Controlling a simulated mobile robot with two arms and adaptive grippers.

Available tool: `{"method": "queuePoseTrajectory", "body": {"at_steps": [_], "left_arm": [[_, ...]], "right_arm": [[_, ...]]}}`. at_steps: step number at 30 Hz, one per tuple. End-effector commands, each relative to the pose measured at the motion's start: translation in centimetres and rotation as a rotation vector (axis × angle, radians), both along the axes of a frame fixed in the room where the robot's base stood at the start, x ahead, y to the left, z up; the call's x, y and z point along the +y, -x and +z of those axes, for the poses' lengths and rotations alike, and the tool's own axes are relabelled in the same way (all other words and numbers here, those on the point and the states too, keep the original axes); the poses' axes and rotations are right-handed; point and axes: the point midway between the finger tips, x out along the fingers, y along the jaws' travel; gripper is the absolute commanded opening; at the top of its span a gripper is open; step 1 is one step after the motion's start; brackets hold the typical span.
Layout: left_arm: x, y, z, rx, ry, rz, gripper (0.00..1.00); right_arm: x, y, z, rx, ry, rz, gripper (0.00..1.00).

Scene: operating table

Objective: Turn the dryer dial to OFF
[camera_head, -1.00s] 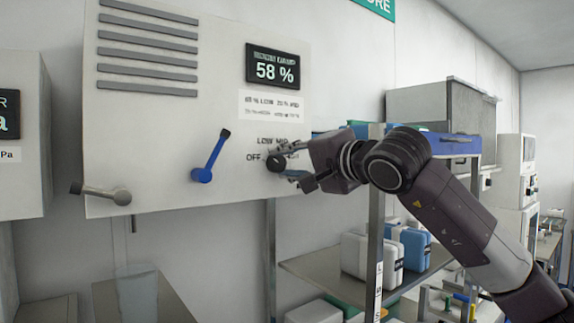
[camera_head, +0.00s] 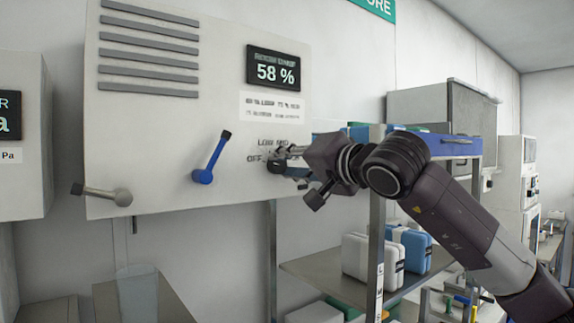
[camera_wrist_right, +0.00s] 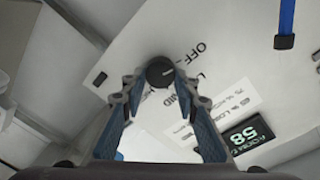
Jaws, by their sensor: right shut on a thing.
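The dryer (camera_head: 150,130) is a pale wall cabinet with a display (camera_head: 272,67) reading 58 %. Its black round dial (camera_head: 274,166) sits low on the right of the front panel, with OFF lettered to its left and LOW and another partly hidden mark above. My right gripper (camera_head: 285,162) comes in from the right and is shut on the dial. In the right wrist view the dial (camera_wrist_right: 159,71) lies between the two fingertips, with OFF printed close by. The dial's pointer direction cannot be made out. My left gripper is not in view.
A blue lever (camera_head: 209,160) and a grey lever (camera_head: 103,193) stick out from the dryer front, left of the dial. A metal shelf (camera_head: 320,275) with white and blue boxes (camera_head: 372,258) stands below my right arm.

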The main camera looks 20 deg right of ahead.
Motion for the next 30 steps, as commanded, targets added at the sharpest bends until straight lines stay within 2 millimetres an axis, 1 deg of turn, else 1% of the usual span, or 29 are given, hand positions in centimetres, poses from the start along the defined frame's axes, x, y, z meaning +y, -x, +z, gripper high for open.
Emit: {"method": "queuePoseTrajectory", "body": {"at_steps": [1, 5, 6, 10, 18, 22, 26, 30], "left_arm": [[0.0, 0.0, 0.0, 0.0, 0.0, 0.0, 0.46], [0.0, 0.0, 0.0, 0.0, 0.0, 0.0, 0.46], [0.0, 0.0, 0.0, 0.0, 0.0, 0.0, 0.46], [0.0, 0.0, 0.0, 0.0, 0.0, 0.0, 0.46], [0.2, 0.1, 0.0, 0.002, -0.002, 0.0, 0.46], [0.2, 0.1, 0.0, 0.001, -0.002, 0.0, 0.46], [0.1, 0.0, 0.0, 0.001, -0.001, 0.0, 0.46], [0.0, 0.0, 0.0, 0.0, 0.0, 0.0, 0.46]], "right_arm": [[0.1, -0.1, -0.3, 0.006, 0.005, 0.0, 0.04], [0.1, -0.1, -0.4, 0.007, 0.004, 0.001, 0.04], [0.1, -0.1, -0.4, 0.008, 0.004, 0.0, 0.33], [0.1, -0.1, -0.3, 0.005, 0.003, 0.0, 0.46], [0.0, 0.0, -0.1, 0.003, 0.001, 0.0, 0.46], [-0.3, 0.8, 0.0, 0.001, 0.0, -0.001, 0.46], [-0.9, 2.8, 0.0, 0.0, 0.002, -0.001, 0.46], [-1.7, 5.8, 0.1, 0.0, 0.002, -0.001, 0.46]]}}
